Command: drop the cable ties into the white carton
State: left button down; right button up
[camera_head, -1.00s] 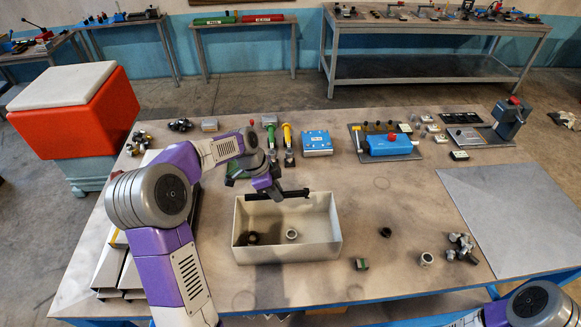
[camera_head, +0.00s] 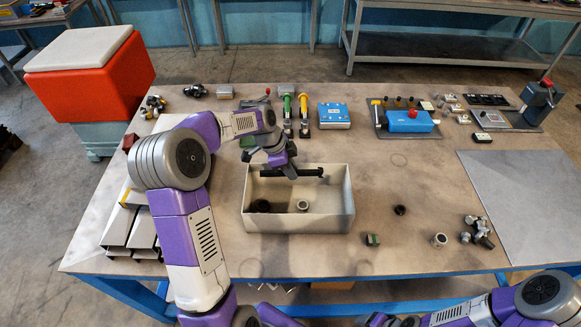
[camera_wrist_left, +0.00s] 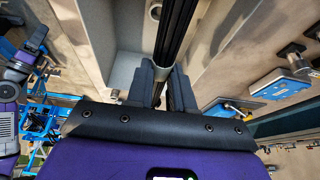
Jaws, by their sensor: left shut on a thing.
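The cable ties (camera_head: 308,173) are a long, thin black bundle. My left gripper (camera_head: 285,168) is shut on them and holds them level over the back part of the white carton (camera_head: 300,222). In the left wrist view the black bundle (camera_wrist_left: 174,35) runs up from between the fingers (camera_wrist_left: 160,85). The carton is open on top and holds a dark ring (camera_head: 260,206) and a light metal ring (camera_head: 303,205). My right arm shows at the bottom right; its gripper (camera_head: 390,321) is cut off at the edge, and its jaws are unclear.
A dark ring (camera_head: 400,210), a green-and-dark block (camera_head: 373,239), a metal ring (camera_head: 439,240) and metal fittings (camera_head: 480,233) lie right of the carton. Metal channels (camera_head: 130,228) lie to its left. Clamps (camera_head: 304,115) and a blue box (camera_head: 334,116) stand behind it.

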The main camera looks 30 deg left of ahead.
pick_arm(q)
jog(key=c, duration=0.9)
grip_release()
jog(key=shift+r, duration=0.1)
jog(key=v, duration=0.7)
jog(key=shift+s+a+r, duration=0.1)
jog(key=shift+r, duration=0.1)
